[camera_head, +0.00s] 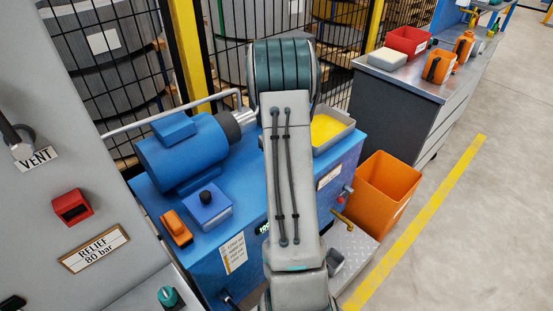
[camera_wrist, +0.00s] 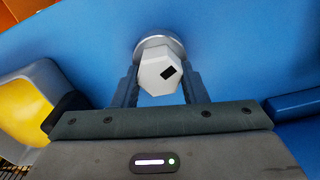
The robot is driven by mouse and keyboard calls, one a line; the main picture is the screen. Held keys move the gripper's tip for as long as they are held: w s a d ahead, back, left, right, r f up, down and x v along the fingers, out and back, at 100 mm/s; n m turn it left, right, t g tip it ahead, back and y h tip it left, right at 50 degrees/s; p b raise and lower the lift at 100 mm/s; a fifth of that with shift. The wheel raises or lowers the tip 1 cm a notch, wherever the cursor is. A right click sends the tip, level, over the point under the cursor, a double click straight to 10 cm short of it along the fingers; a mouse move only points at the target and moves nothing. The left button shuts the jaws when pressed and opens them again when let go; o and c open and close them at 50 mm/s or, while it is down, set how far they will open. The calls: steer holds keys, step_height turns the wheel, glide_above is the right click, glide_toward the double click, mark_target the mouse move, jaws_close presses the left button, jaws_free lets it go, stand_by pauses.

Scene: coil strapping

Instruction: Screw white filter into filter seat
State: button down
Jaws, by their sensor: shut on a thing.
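The white filter (camera_wrist: 160,70) shows in the wrist view as a pale faceted body with a small dark rectangle on its end. My gripper (camera_wrist: 159,84) is shut on it, one dark finger on each side. The filter seat (camera_wrist: 178,42) is a round grey metal ring on the blue surface, right behind the filter. The filter lines up with the seat and hides most of it. I cannot tell how deep it sits in the seat. In the head view my arm covers the gripper, filter and seat.
The blue power unit (camera_head: 300,215) carries a blue motor (camera_head: 185,150) and a grey tray with yellow inside (camera_head: 348,138). An orange bin (camera_head: 384,190) stands to its right. A grey cabinet (camera_head: 90,180) is close at the left. A metal workbench (camera_head: 415,95) stands at the back right.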

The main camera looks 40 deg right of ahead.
steer(key=shift+d+m, duration=0.25)
steer(key=shift+m, duration=0.65)
steer(key=shift+s+m, duration=0.1)
steer(key=shift+m, duration=1)
steer(key=c, duration=0.8)
jaws_free()
steer(key=shift+d, duration=0.1)
steer(key=shift+r, duration=0.35)
step_height(320, 180, up, 13)
steer(key=shift+a+p, duration=0.2)
steer(key=shift+p, duration=0.25)
steer(key=shift+r, duration=0.1)
